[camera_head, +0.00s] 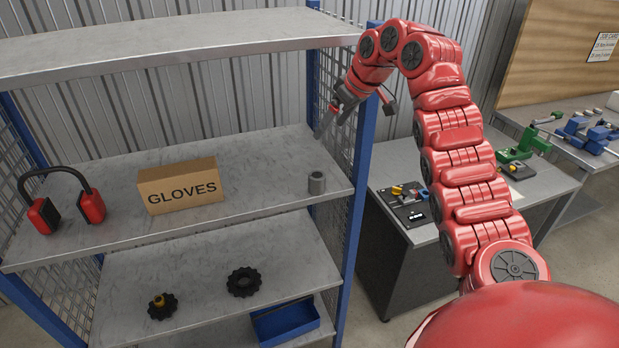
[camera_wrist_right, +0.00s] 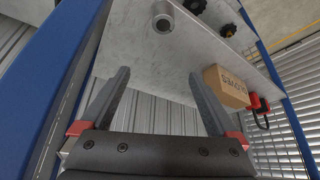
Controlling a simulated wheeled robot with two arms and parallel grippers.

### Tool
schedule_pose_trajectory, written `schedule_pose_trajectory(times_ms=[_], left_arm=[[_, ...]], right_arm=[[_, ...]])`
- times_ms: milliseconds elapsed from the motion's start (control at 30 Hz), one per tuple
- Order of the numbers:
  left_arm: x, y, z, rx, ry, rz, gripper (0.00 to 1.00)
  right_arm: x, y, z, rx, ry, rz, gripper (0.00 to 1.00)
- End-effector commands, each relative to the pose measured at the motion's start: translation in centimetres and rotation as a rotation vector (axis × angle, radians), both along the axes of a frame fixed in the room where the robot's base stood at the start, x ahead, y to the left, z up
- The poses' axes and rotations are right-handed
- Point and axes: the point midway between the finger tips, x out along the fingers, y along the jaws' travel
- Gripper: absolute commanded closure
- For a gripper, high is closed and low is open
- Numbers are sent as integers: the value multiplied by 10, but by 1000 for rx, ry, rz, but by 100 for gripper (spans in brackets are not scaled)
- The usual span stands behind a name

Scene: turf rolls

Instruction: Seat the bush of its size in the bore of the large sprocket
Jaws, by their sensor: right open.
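A grey hollow bush (camera_head: 316,183) stands upright near the right end of the middle shelf; it also shows in the wrist view (camera_wrist_right: 163,18), beyond my fingertips and apart from them. The large sprocket (camera_head: 244,282), black and toothed, lies flat on the lower shelf, its bore seemingly empty. A smaller black sprocket (camera_head: 162,308) lies to its left, with a brass-coloured piece (camera_head: 158,299) standing at its centre. My right gripper (camera_head: 342,118) is open and empty, above and behind the bush near the right shelf post. Its spread fingers show in the wrist view (camera_wrist_right: 158,75). My left gripper is out of view.
A gloves box (camera_head: 181,187) and red ear defenders (camera_head: 91,206) stand left of the bush. An upper shelf (camera_head: 170,45) and blue post (camera_head: 361,180) border the space. A blue tray (camera_head: 286,324) lies lower down. A workbench (camera_head: 540,185) stands right.

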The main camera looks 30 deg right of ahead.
Motion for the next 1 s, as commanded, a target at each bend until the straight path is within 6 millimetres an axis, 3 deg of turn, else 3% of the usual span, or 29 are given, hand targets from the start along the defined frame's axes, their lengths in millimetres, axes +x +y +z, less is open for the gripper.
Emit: schedule_pose_trajectory(times_ms=[67, 167, 567, 600, 633, 1000], left_arm=[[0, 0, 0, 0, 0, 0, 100], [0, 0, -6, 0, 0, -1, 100], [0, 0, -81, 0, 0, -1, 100], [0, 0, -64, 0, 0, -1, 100], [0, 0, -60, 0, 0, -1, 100], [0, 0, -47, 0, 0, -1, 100]], right_arm=[[-21, -1, 0, -23, 71, 14, 5], [-31, -1, -6, -34, 112, 23, 5], [-4, 9, -84, -28, 115, 26, 5], [-2, 7, -76, -27, 115, 24, 5], [0, 8, -78, -28, 114, 25, 5], [13, 11, -112, -30, 111, 21, 5]])
